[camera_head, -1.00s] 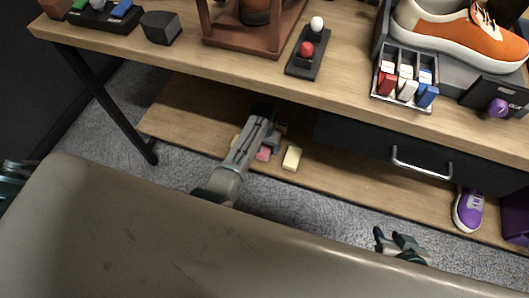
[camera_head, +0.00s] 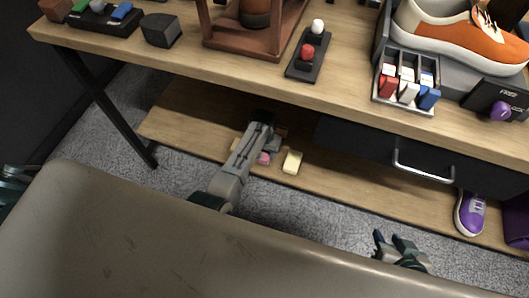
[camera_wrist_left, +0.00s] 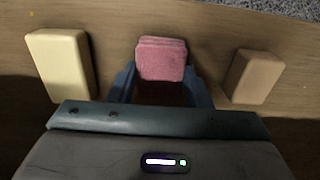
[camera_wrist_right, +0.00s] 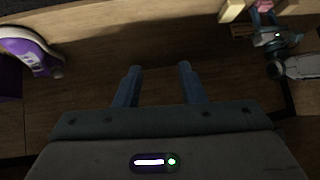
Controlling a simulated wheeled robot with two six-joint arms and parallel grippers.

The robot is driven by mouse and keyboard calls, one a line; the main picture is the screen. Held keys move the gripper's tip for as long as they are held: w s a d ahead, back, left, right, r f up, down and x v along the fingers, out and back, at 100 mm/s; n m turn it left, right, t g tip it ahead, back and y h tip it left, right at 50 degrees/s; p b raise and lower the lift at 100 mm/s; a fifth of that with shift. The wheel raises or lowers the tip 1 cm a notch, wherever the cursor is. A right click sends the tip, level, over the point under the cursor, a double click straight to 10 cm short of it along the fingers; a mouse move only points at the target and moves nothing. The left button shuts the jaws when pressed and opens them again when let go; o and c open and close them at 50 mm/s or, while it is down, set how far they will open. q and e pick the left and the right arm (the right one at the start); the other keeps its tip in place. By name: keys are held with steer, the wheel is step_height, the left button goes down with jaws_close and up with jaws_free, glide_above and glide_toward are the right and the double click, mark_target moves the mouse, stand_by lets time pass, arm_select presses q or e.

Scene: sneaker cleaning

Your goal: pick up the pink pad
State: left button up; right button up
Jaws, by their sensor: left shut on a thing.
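The pink pad (camera_wrist_left: 161,58) is between the fingers of my left gripper (camera_wrist_left: 160,72), which is shut on it from both sides. In the head view the pink pad (camera_head: 264,158) is partly hidden by my left gripper (camera_head: 270,146), over the lower wooden shelf. I cannot tell whether the pad touches the shelf. My right gripper (camera_wrist_right: 160,68) is open and empty; in the head view it (camera_head: 393,240) is in front of the shelf, well to the right.
A pale yellow pad (camera_wrist_left: 60,65) lies left of the pink one and a tan pad (camera_wrist_left: 254,76) right of it, in the left wrist view. The tabletop (camera_head: 220,75) and a drawer (camera_head: 420,155) overhang the shelf. A purple sneaker (camera_head: 469,212) is at right.

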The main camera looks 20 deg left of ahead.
mark_target(264, 160)
arm_select(q)
steer(key=shift+r, duration=0.15)
arm_select(e)
steer(key=shift+r, duration=0.1)
